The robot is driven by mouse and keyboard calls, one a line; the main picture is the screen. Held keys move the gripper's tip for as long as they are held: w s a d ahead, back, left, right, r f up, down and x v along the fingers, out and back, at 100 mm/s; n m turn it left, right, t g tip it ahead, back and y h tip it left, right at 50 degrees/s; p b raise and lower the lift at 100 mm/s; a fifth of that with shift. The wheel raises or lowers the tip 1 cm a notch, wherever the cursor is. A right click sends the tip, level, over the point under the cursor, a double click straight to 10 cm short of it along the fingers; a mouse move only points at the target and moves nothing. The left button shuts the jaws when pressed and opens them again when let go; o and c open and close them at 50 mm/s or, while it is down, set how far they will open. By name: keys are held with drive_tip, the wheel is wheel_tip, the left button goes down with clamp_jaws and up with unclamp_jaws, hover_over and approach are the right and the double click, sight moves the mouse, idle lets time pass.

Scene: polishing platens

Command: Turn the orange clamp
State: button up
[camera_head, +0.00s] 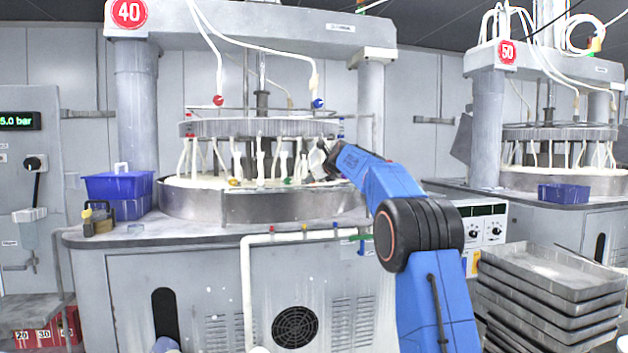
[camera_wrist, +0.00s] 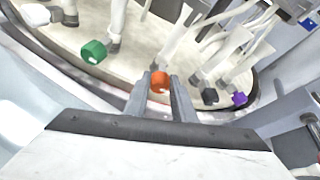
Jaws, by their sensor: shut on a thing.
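The orange clamp (camera_wrist: 160,82) is a small orange knob low at the rim of the round platen (camera_wrist: 125,75). My gripper (camera_wrist: 160,80) has one finger on each side of it and is shut on it. In the head view my gripper (camera_head: 322,162) reaches the right front of the ring-shaped polishing machine under sign 40, and I cannot make out the orange clamp there. A green clamp (camera_wrist: 93,52) is to its left. A black clamp (camera_wrist: 208,96) and a purple clamp (camera_wrist: 239,98) are to its right.
Pale hoses and posts stand close behind the clamps. The metal basin wall (camera_head: 280,207) runs in front of the platen. Blue bins (camera_head: 118,185) stand on the left of the bench, and stacked grey trays (camera_head: 550,270) are at the lower right.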

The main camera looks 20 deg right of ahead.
drive_tip(key=o, duration=1.1)
drive_tip(key=shift+c, duration=0.2)
drive_tip(key=shift+s, duration=0.1)
drive_tip(key=v, duration=1.7)
drive_tip(key=shift+d+r, duration=0.1)
drive_tip(key=shift+r, duration=0.05)
